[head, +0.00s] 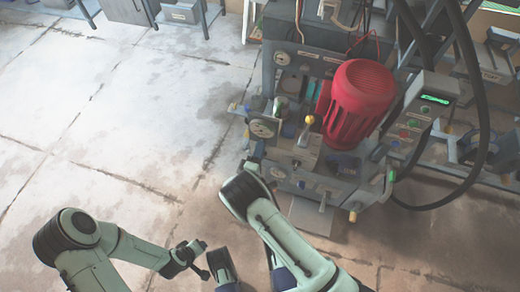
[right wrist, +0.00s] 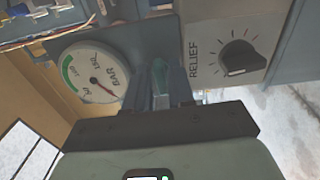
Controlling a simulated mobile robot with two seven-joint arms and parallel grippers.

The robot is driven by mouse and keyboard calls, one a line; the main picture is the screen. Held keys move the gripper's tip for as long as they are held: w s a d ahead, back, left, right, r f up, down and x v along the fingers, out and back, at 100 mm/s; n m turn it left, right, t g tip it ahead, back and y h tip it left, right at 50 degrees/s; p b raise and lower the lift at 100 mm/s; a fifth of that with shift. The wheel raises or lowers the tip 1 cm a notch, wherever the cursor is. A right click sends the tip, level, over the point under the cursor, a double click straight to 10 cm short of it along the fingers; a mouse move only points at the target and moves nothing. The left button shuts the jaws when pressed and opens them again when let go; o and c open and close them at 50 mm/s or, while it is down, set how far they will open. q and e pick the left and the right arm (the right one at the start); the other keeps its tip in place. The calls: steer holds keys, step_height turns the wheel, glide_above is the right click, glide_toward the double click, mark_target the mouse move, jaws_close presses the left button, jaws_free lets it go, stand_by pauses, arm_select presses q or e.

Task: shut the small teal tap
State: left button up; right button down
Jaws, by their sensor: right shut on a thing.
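The small teal tap (right wrist: 160,76) shows in the right wrist view as a narrow teal piece between the fingers of my right gripper (right wrist: 163,92). That gripper is shut on it; the fingers cover its sides. In the head view the tap is hidden, and my right arm reaches up to the front left of the press (head: 347,165). My left gripper (head: 198,259) is low in the head view, away from the press; its finger opening is too small to tell.
A pressure gauge (right wrist: 96,72) is left of the tap and a black RELIEF knob (right wrist: 240,56) right of it. A red motor (head: 360,98) and a yellow-topped lever (head: 306,128) are on the press. A black hose (head: 478,130) loops at right. The left floor is clear.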

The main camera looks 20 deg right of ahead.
steer(key=shift+a+f+m, duration=0.1)
steer(key=shift+a+m, duration=0.05)
steer(key=shift+m, duration=0.15)
steer(key=c, duration=1.2)
jaws_free()
steer(key=shift+s, duration=0.1)
arm_select(q)
steer(key=shift+g, duration=0.6)
steer(key=s, duration=0.1)
steer(key=s+d+r+p, duration=0.1)
steer(key=s+r+p, duration=0.1)
steer(key=shift+s+d+r, duration=0.1)
steer(key=shift+d, duration=0.25)
arm_select(e)
steer(key=v, duration=1.3)
steer(key=shift+s+a, duration=0.1)
